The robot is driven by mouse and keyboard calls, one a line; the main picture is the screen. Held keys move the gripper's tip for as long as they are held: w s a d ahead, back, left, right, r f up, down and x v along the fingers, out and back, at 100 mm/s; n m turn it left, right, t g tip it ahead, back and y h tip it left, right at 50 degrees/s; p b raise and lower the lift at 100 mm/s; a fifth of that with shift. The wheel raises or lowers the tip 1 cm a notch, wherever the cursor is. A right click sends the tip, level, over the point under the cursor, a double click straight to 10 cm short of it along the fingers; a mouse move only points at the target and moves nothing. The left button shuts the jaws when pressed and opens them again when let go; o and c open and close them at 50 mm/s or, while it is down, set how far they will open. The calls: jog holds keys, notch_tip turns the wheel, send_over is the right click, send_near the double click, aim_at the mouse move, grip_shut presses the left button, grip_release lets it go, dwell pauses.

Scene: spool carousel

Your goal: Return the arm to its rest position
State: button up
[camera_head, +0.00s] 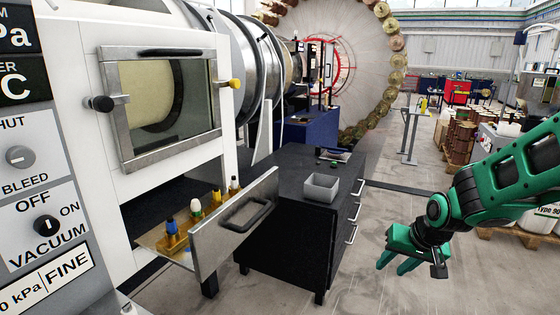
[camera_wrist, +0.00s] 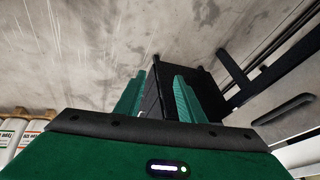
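My arm (camera_head: 500,180) is green and black and reaches in from the right side of the head view. My gripper (camera_head: 396,262) points down and to the left over the bare floor, to the right of the black cabinet. In the wrist view my gripper (camera_wrist: 158,98) has its two green fingers apart, with nothing between them. Part of the black cabinet shows beyond the fingers there.
A black drawer cabinet (camera_head: 290,235) carries a grey bin (camera_head: 321,187). Pallets with barrels (camera_head: 462,138) stand at back right. The floor between is clear.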

jog(key=s+d+r+m+g, duration=0.1)
jog(key=s+d, duration=0.3)
jog(key=s, duration=0.5)
jog(key=s+d+r+m+g, duration=0.1)
jog(key=s+d+r+g, duration=0.1)
jog(key=s, duration=0.7)
jog(key=s+d+r+m+g+h, duration=0.1)
jog(key=s+d+r+g, duration=0.1)
jog(key=s+d, duration=0.3)
jog(key=s+r, duration=0.1)
jog(key=s, duration=0.3)
jog(key=shift+s+d+r, duration=0.3)
jog(key=shift+s+r, duration=0.05)
jog(key=shift+s, duration=0.05)
jog(key=shift+w+f, duration=0.25)
jog(key=shift+w, duration=0.4)
